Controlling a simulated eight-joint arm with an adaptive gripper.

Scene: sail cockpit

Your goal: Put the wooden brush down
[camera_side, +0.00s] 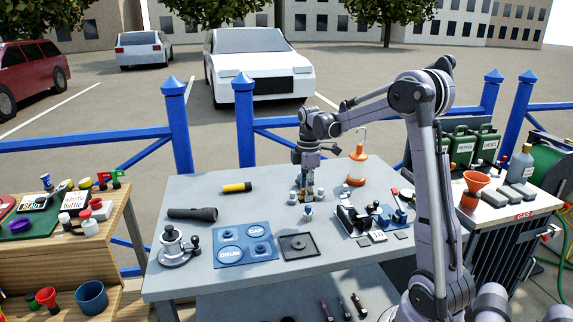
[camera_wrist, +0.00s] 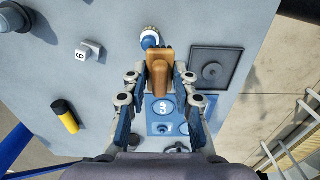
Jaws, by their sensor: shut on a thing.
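The wooden brush, a light brown block, is between the fingers of my gripper. In the wrist view the brush (camera_wrist: 168,56) shows its brown top, and my gripper (camera_wrist: 160,76) is shut on it from both sides. In the side view my gripper (camera_side: 306,186) points down over the grey table (camera_side: 220,285), behind the dark square tray (camera_side: 299,258); the brush is too small there to make out well. I cannot tell whether the brush touches the table.
A blue-and-white fitting (camera_side: 307,213) stands close in front of my gripper. The blue mat (camera_side: 231,262) marked DRUM and CAP lies front left. A flashlight (camera_side: 192,214), a yellow-black cylinder (camera_side: 237,187) and an orange lantern (camera_side: 357,168) stand or lie around. Bare table shows between them.

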